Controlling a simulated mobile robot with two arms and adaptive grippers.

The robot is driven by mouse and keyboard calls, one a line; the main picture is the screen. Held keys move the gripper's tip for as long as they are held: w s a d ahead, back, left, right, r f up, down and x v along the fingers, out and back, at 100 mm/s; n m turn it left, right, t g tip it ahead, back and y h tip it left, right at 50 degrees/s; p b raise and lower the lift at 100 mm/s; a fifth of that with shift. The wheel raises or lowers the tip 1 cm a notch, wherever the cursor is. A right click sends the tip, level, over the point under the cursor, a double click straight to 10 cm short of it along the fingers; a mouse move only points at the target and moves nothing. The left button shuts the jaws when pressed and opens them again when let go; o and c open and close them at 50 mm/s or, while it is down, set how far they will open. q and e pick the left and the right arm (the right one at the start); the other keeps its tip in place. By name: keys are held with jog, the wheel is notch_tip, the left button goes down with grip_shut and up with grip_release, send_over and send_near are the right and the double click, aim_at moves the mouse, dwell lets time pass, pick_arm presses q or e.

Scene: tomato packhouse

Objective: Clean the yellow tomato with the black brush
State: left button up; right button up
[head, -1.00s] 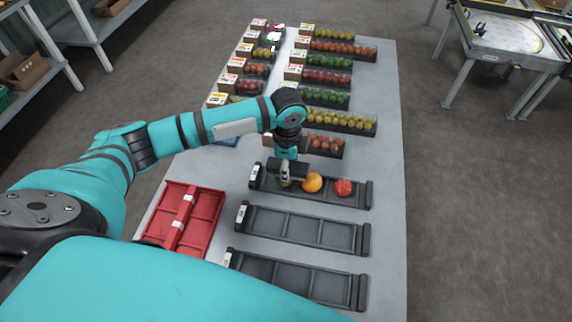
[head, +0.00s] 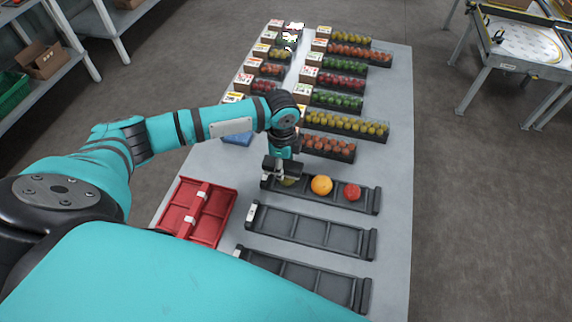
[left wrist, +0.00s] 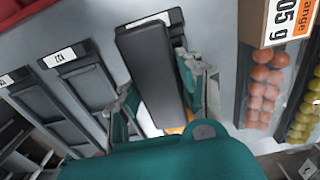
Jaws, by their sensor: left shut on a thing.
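My left gripper (head: 283,170) is shut on the black brush (left wrist: 150,75), a long dark block between the fingers in the left wrist view. The gripper is over the left end of the farthest black tray (head: 327,204). The yellow tomato (head: 288,182) sits in that tray's left compartment, greenish-yellow and partly hidden by the gripper and brush. I cannot tell whether brush and tomato touch. My right gripper is not in view.
An orange tomato (head: 321,185) and a red tomato (head: 352,192) sit in the same tray. Two empty black trays (head: 308,231) lie nearer. A red crate (head: 197,212) stands at left. Rows of packed tomatoes (head: 345,125) and cardboard boxes fill the far table.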

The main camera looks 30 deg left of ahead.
aim_at(298, 167)
pick_arm(q)
jog(key=shift+s+d+f, duration=0.1)
jog(key=shift+s+f, duration=0.05)
jog(key=shift+f, duration=0.05)
jog(key=shift+d, duration=0.45)
jog(key=shift+w+d+p, duration=0.45)
jog(key=shift+d+p, duration=0.05)
jog(key=shift+d, duration=0.35)
jog(key=shift+d+r, duration=0.1)
jog(key=shift+d, duration=0.45)
jog(key=shift+w+d, duration=0.2)
jog(key=shift+d, duration=0.1)
jog(key=shift+s+a, duration=0.1)
jog(key=shift+a, duration=0.05)
